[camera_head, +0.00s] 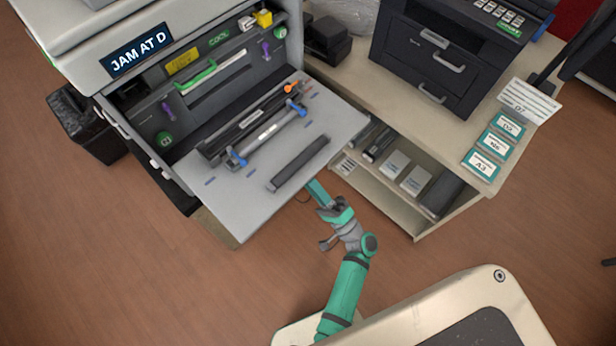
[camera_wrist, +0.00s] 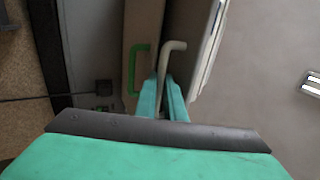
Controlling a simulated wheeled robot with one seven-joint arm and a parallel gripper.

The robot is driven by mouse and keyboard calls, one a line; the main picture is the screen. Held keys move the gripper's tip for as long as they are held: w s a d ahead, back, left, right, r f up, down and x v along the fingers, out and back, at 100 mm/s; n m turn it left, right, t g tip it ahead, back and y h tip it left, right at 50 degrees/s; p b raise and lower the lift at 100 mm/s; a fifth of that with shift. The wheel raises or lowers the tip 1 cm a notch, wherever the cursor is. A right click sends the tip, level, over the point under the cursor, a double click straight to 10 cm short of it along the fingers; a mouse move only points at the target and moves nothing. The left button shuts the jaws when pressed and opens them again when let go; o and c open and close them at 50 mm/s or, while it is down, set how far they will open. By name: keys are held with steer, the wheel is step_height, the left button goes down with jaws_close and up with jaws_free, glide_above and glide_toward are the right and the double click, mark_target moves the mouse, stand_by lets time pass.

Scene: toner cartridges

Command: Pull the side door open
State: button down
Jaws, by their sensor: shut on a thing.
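My gripper (camera_wrist: 163,88) is shut on a pale bent handle (camera_wrist: 166,58) in the wrist view, with a teal finger on each side of the bar. A tan panel (camera_wrist: 146,28) stands just behind and to the left of the handle. I cannot tell for certain which panel is the side door or how far it is open. In the head view, my arm reaches to the right front of the printer (camera_head: 225,22), and the fingertips and handle are hidden by the lowered grey flap (camera_head: 235,205).
A green handle (camera_wrist: 137,66) is close left of my fingers. The printer shows "JAM AT D" on its sign (camera_head: 138,57). A dark roller (camera_head: 300,163) lies on the flap. A shelf unit (camera_head: 400,222) stands close to the right; the floor in front is clear.

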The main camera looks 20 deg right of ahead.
steer(key=shift+w+a+f, duration=0.2)
steer(key=shift+a+f, duration=0.05)
steer(key=shift+f, duration=0.25)
steer(key=c, duration=1.8)
jaws_free()
steer(key=shift+c, duration=0.2)
steer(key=shift+d, duration=0.1)
steer(key=shift+r, duration=0.1)
steer(key=v, duration=1.1)
steer(key=shift+r, duration=0.1)
